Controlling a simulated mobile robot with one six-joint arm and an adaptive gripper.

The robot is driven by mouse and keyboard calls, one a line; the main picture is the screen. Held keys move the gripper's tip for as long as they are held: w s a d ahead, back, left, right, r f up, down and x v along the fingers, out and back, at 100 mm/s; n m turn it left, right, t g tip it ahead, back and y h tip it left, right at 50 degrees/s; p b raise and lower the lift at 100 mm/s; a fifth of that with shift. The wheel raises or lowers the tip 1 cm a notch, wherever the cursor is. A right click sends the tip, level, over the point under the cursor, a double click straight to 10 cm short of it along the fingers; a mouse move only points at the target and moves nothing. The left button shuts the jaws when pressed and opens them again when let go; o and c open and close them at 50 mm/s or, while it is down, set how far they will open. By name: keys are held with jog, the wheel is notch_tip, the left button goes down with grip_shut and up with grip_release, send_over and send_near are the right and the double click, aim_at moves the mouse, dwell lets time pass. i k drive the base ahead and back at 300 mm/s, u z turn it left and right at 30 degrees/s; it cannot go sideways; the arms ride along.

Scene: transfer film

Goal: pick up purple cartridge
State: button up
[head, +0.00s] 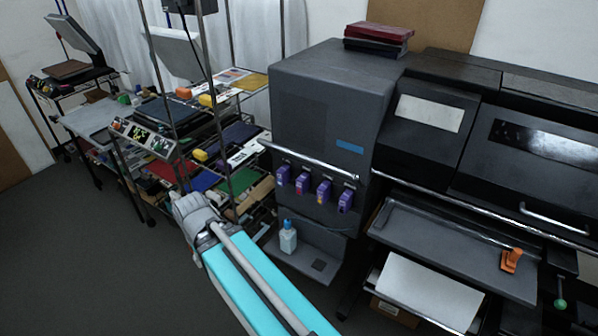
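Several purple cartridges sit in a row in the front of the dark grey printer unit, below its rail. From left to right they include a first one (283,175), a second one (302,182), one with a yellowish mark (323,192) and the rightmost one (345,201). They are upright and apart from each other. My arm reaches up from the bottom edge to a grey joint left of and below the cartridges. I cannot make out my gripper or its fingers in this view.
A grey shelf (310,262) below the cartridges holds a pale blue bottle (288,238). A metal rail (315,163) runs just above them. A cluttered rack (225,135) stands at the left. A tray (440,240) with an orange clamp (511,260) projects at the right.

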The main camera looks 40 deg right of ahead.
aim_at(283, 176)
jog(key=z, duration=0.05)
jog(key=k, duration=1.15)
jog(key=z, duration=1.55)
jog(key=i, duration=1)
jog(key=u, duration=0.05)
